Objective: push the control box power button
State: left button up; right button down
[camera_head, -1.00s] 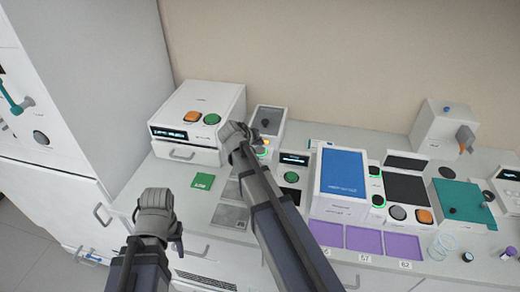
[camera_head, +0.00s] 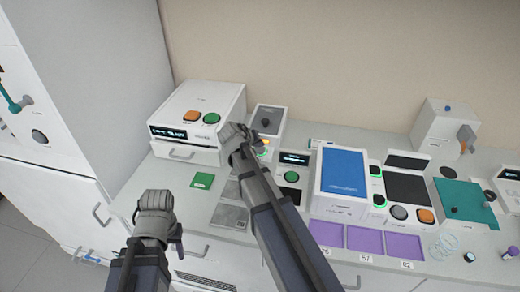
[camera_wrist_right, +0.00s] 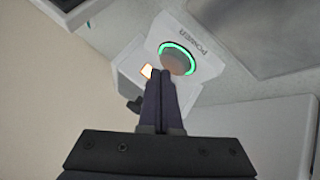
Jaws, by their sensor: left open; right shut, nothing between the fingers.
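The control box is the small white box (camera_head: 281,124) with a dark top panel, behind my right gripper in the head view. The right wrist view shows its white face (camera_wrist_right: 150,40) with a round grey power button (camera_wrist_right: 178,62), a lit green ring around it and the label POWER. My left gripper (camera_head: 156,198) is open and empty, lower left in the head view.
A white device (camera_head: 212,98) with orange and green buttons stands left of the box. A green square (camera_head: 203,180) lies on the counter. A blue-topped unit (camera_head: 344,172), purple pads (camera_head: 365,239) and other devices fill the right side.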

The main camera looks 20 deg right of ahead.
aim_at(259, 151)
jog(key=shift+f+b, duration=0.55)
dwell(0.4)
jog(key=shift+r, duration=0.15)
jog(key=shift+r+p, duration=0.85)
jog(key=shift+p, duration=0.15)
jog(key=shift+r, duration=0.1)
notch_tip(259, 151, up, 6)
jog(key=p, duration=0.6)
